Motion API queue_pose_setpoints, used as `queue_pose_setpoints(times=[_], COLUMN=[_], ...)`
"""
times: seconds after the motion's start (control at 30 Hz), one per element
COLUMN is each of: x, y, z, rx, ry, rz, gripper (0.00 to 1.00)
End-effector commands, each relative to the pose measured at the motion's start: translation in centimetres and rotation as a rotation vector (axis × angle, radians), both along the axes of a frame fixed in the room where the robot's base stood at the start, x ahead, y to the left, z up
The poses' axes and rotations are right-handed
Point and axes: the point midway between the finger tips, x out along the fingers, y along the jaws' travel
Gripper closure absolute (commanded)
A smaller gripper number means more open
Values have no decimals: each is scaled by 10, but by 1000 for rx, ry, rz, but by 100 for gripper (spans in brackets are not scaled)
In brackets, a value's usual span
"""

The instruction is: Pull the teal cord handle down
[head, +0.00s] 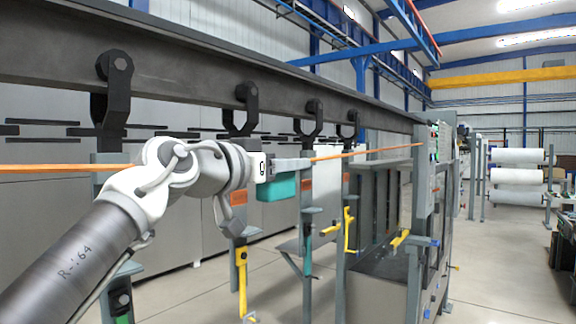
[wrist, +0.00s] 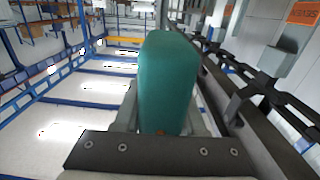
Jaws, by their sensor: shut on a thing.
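The teal cord handle (head: 278,188) is a rounded block on an orange cord (head: 370,151) in the middle of the head view. My gripper (head: 290,165) is shut on the handle, which shows below the grey fingers. In the wrist view the handle (wrist: 168,80) fills the middle, between the fingers of my gripper (wrist: 165,120). The cord runs nearly level to a panel at the right and also shows left of my arm. Its stretch behind my wrist is hidden.
A dark overhead rail (head: 200,75) crosses above, with several black hooks (head: 245,105) hanging from it. Grey posts with yellow levers (head: 241,270) stand below and behind the handle. A grey control panel (head: 425,170) stands at the right. Open floor lies further right.

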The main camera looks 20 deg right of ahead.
Motion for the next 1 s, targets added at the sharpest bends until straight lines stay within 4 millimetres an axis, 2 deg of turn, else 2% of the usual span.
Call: queue_pose_setpoints(times=[0.03,0.07,0.2,0.5,0.63,0.77,1.0], x=[0,0,0,0,-5,-18,-53], y=[0,0,0,0,8,27,75], z=[-2,-2,-1,-1,-1,-2,-2], rx=[2,3,2,2,-1,-1,-2], ry=[3,3,3,1,1,-1,0], rz=[0,0,-1,-1,1,3,4], gripper=[100,57,31,30,30,30,30])
